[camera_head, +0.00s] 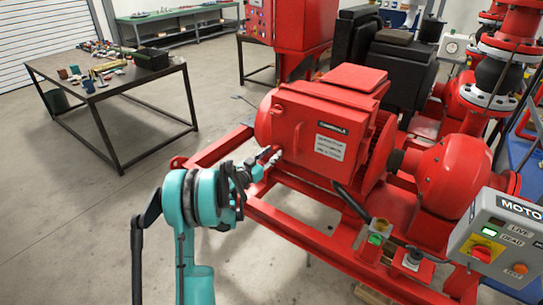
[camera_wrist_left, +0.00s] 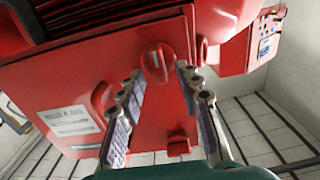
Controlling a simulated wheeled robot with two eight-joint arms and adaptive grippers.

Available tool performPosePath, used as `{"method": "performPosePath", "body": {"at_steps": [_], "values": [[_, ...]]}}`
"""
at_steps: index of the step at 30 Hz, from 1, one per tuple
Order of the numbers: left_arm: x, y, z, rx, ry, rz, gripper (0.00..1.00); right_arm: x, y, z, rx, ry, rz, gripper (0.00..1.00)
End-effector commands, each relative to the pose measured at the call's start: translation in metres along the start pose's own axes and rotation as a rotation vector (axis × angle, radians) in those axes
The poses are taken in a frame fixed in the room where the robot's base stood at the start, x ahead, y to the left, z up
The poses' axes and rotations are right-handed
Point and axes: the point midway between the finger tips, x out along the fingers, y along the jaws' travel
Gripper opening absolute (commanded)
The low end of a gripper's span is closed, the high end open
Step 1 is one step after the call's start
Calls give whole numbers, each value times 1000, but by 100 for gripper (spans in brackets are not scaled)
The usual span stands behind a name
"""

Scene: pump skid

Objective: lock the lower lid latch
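The red terminal box (camera_head: 322,115) sits on the motor, its lid facing my left arm. In the left wrist view a round red latch knob (camera_wrist_left: 156,63) with a raised grip bar stands on the lid (camera_wrist_left: 150,110). The fingers of my left gripper (camera_wrist_left: 160,72) are open, one on each side of this knob; I cannot tell whether they touch it. A second red latch-like piece (camera_wrist_left: 179,146) sits on the opposite edge of the lid. In the head view my left gripper (camera_head: 267,162) is at the box's lower left corner, hiding the latch there. My right gripper is not in view.
A red handle (camera_wrist_left: 101,98) juts from the lid beside a white label (camera_wrist_left: 68,120). The red skid frame (camera_head: 290,228) runs below my left arm. A grey motor control box (camera_head: 505,240) stands at the right. A workbench (camera_head: 110,85) stands back left, with open floor before it.

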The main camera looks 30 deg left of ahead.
Motion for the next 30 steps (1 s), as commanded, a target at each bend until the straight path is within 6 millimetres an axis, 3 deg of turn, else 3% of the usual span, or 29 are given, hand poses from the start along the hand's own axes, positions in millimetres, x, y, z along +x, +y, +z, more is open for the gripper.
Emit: {"method": "performPosePath", "body": {"at_steps": [9, 13, 30], "values": [[4, 0, -1, 0, 0, -1, 34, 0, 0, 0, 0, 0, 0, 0], [4, 0, -1, 0, 0, -1, 0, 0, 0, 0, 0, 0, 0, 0], [4, 1, 0, 99, 0, -1, 0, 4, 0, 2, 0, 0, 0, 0]]}}
